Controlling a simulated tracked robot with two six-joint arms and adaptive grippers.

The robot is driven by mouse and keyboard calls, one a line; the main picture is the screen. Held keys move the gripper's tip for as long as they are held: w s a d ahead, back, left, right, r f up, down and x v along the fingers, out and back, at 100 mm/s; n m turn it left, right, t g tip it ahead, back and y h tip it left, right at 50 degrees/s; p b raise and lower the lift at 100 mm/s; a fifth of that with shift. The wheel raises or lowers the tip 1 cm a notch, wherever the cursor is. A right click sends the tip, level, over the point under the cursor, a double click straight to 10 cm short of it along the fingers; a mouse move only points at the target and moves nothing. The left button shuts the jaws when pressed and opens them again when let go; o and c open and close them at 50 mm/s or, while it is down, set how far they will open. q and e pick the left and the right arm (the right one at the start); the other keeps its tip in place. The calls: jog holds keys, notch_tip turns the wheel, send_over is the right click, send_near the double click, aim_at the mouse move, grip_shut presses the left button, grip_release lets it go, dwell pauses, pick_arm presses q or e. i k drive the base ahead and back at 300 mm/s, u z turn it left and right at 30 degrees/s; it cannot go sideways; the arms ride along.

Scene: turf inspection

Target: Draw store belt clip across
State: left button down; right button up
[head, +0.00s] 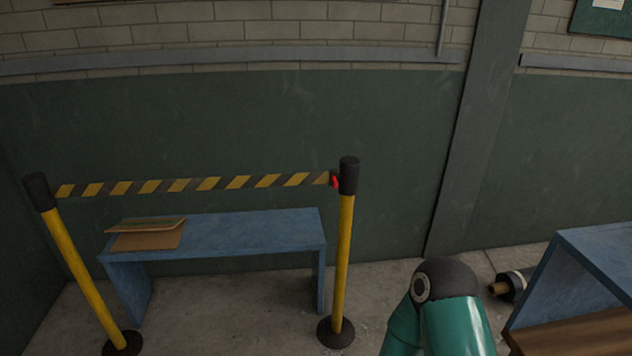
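A black-and-yellow striped belt (190,186) spans between two yellow posts with black heads. Its left end meets the head of the left post (72,250). Its right end has a red clip (335,181) at the head of the right post (344,250). The clip looks to be against that head; whether it is latched is too small to tell. Both posts stand on round dark bases. Neither of my grippers is in view; only a green arm link of mine with a dark joint shows at the bottom, right of the right post.
A blue bench (240,232) with flat boards (150,232) on it stands behind the belt. A blue shelf unit (590,265) is at the right edge, with a dark roll (514,284) on the floor beside it.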

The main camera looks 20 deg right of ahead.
aim_at(333, 172)
jog(key=u, duration=0.1)
jog(key=i, duration=1)
jog(key=z, duration=0.1)
